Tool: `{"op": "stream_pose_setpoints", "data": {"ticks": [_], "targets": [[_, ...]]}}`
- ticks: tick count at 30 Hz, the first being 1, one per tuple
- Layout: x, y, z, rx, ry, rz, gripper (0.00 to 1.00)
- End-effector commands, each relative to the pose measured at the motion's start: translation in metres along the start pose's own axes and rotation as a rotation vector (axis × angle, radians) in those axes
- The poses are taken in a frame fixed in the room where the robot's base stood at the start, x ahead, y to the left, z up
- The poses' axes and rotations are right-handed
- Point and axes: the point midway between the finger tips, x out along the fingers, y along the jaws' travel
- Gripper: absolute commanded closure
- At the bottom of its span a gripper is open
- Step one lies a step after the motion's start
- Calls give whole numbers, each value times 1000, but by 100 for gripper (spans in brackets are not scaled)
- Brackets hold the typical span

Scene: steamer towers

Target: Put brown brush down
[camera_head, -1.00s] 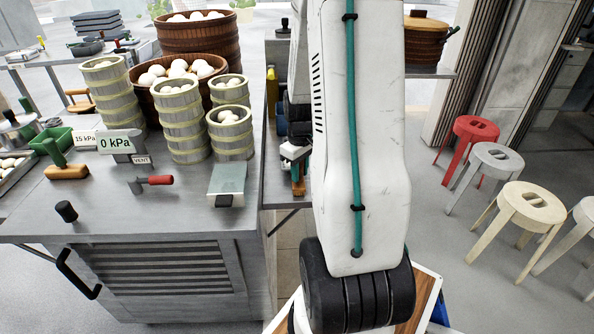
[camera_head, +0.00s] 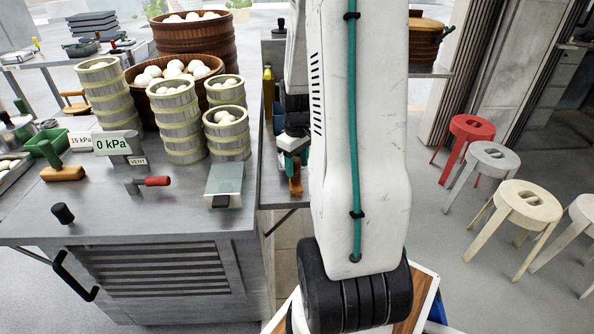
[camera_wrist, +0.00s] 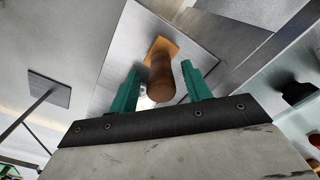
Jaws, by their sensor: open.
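The brown brush (camera_head: 296,181) is at the narrow side table right of the large steel counter. In the wrist view, its round brown handle (camera_wrist: 160,78) points toward the camera, with an orange-brown block (camera_wrist: 160,45) at its far end. My gripper (camera_wrist: 163,82) is open, with one teal finger on each side of the handle. Gaps show between the handle and both fingers. In the head view my gripper (camera_head: 291,158) is small, just above the brush and partly hidden by my arm. Exact contact under the brush is hard to see.
Bamboo steamer stacks (camera_head: 180,122) and a bun basket (camera_head: 172,97) stand on the steel counter (camera_head: 115,205). A glass-topped device (camera_head: 224,184) lies near its right edge. A yellow bottle (camera_head: 268,85) stands behind the gripper. Stools (camera_head: 523,206) stand at right on open floor.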

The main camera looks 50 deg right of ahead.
Motion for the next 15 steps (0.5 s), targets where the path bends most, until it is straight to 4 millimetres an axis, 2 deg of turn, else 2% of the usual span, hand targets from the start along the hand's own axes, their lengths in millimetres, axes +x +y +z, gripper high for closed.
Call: {"op": "stream_pose_setpoints", "data": {"ticks": [1, 6, 9, 15], "targets": [[-13, 1, -1, 0, 5, 4, 52], [-50, 0, -1, 0, 5, 4, 52], [-68, 0, 0, 0, 4, 3, 52], [-90, 0, 0, 0, 2, 1, 52]]}}
